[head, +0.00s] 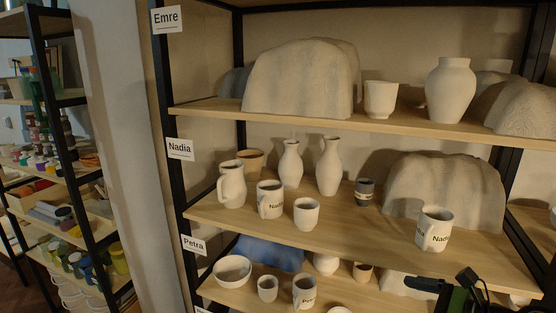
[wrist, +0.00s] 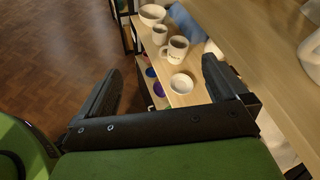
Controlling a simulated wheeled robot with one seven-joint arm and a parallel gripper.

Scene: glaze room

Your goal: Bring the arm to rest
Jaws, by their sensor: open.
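My gripper (head: 440,282) shows at the lower right of the head view, in front of the lower part of the shelf unit. In the wrist view my gripper (wrist: 161,72) has its two black fingers wide apart with nothing between them that it holds. Beyond the fingers are a white mug with lettering (wrist: 177,49), a small white cup (wrist: 181,84) and a bowl (wrist: 152,14) on a wooden shelf. The rest of my arm is mostly out of the head view.
The middle shelf (head: 300,235), labelled Nadia (head: 180,149), holds mugs, vases and a covered lump (head: 440,190). A mug lettered Nadia (head: 434,229) stands near its front edge, above my gripper. The Petra shelf (head: 235,295) is below. Open floor (wrist: 50,50) shows at left in the wrist view.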

